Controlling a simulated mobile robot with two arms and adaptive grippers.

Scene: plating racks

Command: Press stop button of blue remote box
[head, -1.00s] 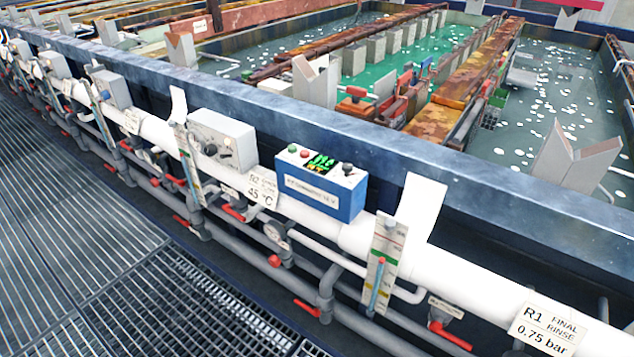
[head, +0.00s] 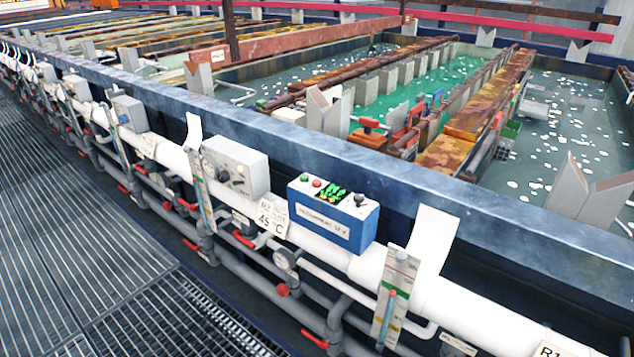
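The blue remote box (head: 333,219) sits on the white pipe along the tank's front wall, near the middle of the head view. Its pale top panel carries a green button (head: 304,178) at the left and a red button (head: 317,183) beside it. A lit green display (head: 333,194) and a black knob (head: 359,199) are farther right on the panel. A label strip is on its front face, too blurred to read surely. Neither of my grippers is in view.
A grey control box (head: 236,166) is left of the blue box. A gauge plate (head: 396,297) and white bracket (head: 432,241) are to the right. Pipes with red valve handles (head: 314,339) run below. The grating floor (head: 90,250) is clear. Liquid-filled tanks lie behind the blue rim (head: 420,179).

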